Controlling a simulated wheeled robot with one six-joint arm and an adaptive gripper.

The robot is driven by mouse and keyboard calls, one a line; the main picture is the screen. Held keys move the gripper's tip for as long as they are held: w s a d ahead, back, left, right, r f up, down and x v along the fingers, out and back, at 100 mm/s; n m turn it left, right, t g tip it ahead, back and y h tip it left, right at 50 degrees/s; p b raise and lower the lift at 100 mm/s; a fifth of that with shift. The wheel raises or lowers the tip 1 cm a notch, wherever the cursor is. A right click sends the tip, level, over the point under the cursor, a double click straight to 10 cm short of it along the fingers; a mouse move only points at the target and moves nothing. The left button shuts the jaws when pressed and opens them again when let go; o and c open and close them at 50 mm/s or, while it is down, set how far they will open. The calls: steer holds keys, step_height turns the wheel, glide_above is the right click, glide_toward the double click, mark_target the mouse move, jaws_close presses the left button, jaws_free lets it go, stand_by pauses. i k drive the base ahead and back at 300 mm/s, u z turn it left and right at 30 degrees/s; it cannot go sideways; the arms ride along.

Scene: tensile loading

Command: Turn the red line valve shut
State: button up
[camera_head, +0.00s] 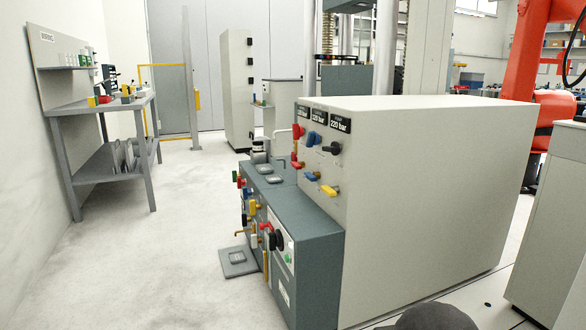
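A beige cabinet (420,200) stands at the centre right. Its left face carries a red knob (298,131), a blue knob (314,138) and a black knob (333,148) under dark pressure labels (312,116). Below them are a small red lever valve (297,161), a blue lever valve (312,176) and a yellow lever valve (329,190). The red parts are small and seen at a slant, so I cannot tell how far the red valve is turned. My gripper is not in view.
A low grey console (318,255) with coloured controls stands against the cabinet's left face. A flat grey pedal or plate (238,262) lies on the floor beside it. A workbench (100,108) stands at the left wall. An orange robot arm (528,60) stands behind right. The left floor is clear.

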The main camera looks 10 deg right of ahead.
mark_target(299, 165)
steer(key=u, duration=0.1)
steer(key=i, duration=1.6)
steer(key=u, duration=0.35)
